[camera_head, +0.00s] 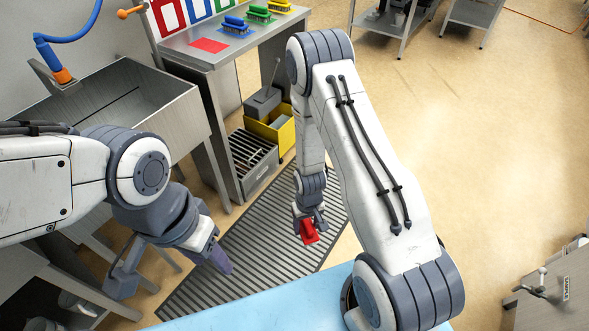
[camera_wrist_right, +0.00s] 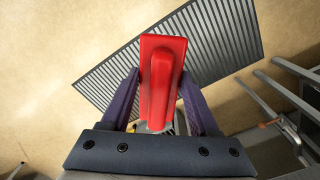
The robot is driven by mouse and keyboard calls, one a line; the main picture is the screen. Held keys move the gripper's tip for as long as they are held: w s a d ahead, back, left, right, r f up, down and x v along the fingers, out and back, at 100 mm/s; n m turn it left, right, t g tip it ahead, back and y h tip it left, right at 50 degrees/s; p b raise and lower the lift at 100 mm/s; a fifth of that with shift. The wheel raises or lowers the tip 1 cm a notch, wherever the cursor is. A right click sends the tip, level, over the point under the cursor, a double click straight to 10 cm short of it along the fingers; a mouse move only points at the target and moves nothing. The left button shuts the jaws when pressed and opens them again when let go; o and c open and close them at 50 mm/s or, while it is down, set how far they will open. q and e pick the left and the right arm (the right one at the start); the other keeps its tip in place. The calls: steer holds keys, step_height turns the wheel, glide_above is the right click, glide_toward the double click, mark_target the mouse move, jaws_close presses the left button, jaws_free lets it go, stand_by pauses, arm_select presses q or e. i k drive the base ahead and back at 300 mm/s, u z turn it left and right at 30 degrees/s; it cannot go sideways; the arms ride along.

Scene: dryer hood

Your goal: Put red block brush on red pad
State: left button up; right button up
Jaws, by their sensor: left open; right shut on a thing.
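The red block brush (camera_wrist_right: 163,75) is held between the two fingers of my right gripper (camera_wrist_right: 160,92) in the right wrist view. In the head view my right gripper (camera_head: 309,212) hangs low over the striped floor mat with the red brush (camera_head: 308,232) below it. The red pad (camera_head: 208,45) lies bare on the metal table at the upper left, well away from the brush. My left gripper (camera_head: 168,272) is open and empty at the lower left.
Blue (camera_head: 236,26), green (camera_head: 259,14) and yellow (camera_head: 280,5) brushes sit on pads right of the red pad. A metal sink (camera_head: 125,100) stands left of the table. A yellow bucket (camera_head: 272,128) and a grey crate (camera_head: 252,160) stand below. A light-blue surface (camera_head: 290,305) is in front.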

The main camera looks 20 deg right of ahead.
mark_target(208, 45)
steer(key=z, duration=1.55)
steer(key=i, duration=3.1)
steer(key=u, duration=3.25)
